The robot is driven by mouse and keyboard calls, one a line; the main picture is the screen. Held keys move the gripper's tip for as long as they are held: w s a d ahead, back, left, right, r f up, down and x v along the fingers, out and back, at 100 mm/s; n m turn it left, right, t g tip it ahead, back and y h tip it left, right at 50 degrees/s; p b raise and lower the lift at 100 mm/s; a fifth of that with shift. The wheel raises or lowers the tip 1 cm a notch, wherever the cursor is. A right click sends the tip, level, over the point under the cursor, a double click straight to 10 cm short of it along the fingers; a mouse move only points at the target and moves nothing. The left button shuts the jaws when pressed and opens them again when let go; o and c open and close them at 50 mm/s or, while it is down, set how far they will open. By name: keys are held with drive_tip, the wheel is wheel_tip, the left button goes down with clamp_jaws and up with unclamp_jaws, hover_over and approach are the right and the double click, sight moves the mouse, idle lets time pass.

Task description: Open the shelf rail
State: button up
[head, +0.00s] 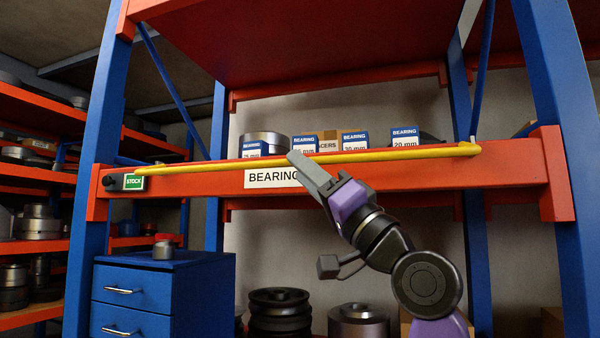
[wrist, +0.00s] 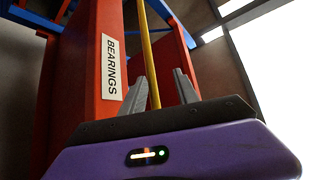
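The shelf rail is a long yellow bar (head: 230,164) across the front of the orange shelf beam, between the two blue uprights. It also shows in the wrist view (wrist: 147,45), running up the picture. My gripper (head: 300,160) is at the middle of the rail, just right of the BEARINGS label (head: 265,179), which it partly covers. In the wrist view my gripper (wrist: 163,75) is open, with the rail showing between its fingers, nearer the left one. I cannot tell whether either finger touches the rail.
Bearing boxes (head: 404,137) and a metal ring (head: 263,142) stand on the shelf behind the rail. A green STOCK tag (head: 134,182) and black knob are at the beam's left end. A blue drawer cabinet (head: 165,290) stands lower left; dark pulleys (head: 279,312) sit below.

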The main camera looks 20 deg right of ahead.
drive_tip(key=s+d+f+b, duration=0.2)
drive_tip(key=d+f+b, duration=0.2)
drive_tip(key=f, duration=0.1)
drive_tip(key=shift+s+d+f, duration=0.2)
drive_tip(key=shift+s+d, duration=0.1)
drive_tip(key=shift+s, duration=0.1)
idle(0.4)
idle(0.4)
